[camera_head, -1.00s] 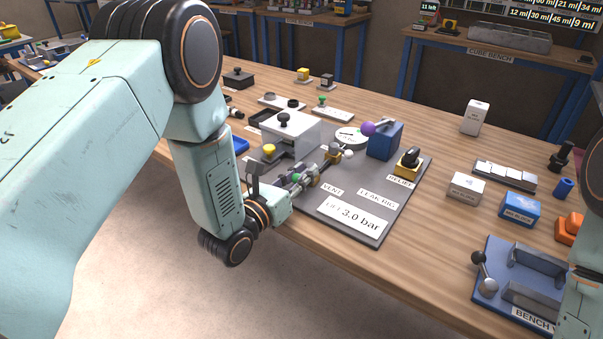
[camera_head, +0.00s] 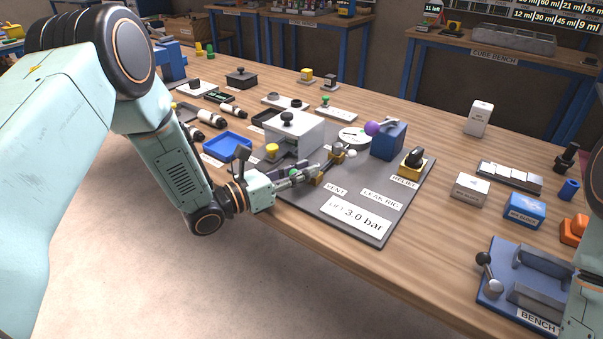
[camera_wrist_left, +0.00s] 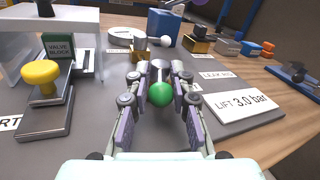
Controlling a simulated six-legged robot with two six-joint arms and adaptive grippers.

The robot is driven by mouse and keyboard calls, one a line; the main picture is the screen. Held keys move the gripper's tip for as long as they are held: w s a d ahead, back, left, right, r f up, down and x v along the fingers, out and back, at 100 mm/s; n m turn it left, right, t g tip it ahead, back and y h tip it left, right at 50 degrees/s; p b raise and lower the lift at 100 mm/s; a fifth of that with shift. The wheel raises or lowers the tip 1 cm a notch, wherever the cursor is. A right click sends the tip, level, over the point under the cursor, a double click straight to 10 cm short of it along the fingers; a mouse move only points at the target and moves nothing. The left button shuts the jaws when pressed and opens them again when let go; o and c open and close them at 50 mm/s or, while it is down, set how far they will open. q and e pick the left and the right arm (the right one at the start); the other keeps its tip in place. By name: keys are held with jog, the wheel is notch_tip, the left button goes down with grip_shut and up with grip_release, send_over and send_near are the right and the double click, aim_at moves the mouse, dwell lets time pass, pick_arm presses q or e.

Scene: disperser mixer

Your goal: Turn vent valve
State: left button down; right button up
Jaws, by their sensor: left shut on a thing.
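The vent valve's green ball knob (camera_wrist_left: 160,94) sits between the fingers of my left gripper (camera_wrist_left: 159,72) in the left wrist view. A thin grey lever runs forward from the ball. In the head view the fingers of my left gripper (camera_head: 305,171) are low over the grey leak rig plate (camera_head: 385,215), behind the VENT label (camera_head: 335,190). The gripper is shut on the vent valve's handle, and its fingers largely cover the green knob in the head view. A yellow valve body (camera_head: 318,180) shows by the fingertips. My right gripper is out of view.
A white cover with a black knob (camera_head: 288,130), a yellow knob (camera_head: 271,150), a blue block with a purple ball (camera_head: 388,140) and the relief valve (camera_head: 412,164) stand close around. A "3.0 bar" sign (camera_head: 355,215) lies in front. The plate between signs and valves is clear.

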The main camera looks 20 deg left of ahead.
pick_arm(q)
jog(key=shift+w+a+r+m+g+h+b, duration=0.15)
jog(key=shift+m+g+h+b, duration=0.25)
jog(key=shift+m+g+h, duration=0.4)
jog(key=shift+w+a+f+m+g+h+b, duration=0.1)
jog(key=shift+w+m+g+h+b, duration=0.25)
jog(key=shift+m+g+h, duration=0.45)
jog(key=shift+s+r+g, duration=0.1)
jog(key=shift+g, duration=0.3)
jog(key=c, duration=1.5)
grip_release()
jog(key=shift+c, duration=0.2)
jog(key=o, duration=0.4)
jog(key=shift+d, duration=0.2)
jog(key=shift+a, duration=0.1)
jog(key=shift+a, duration=0.15)
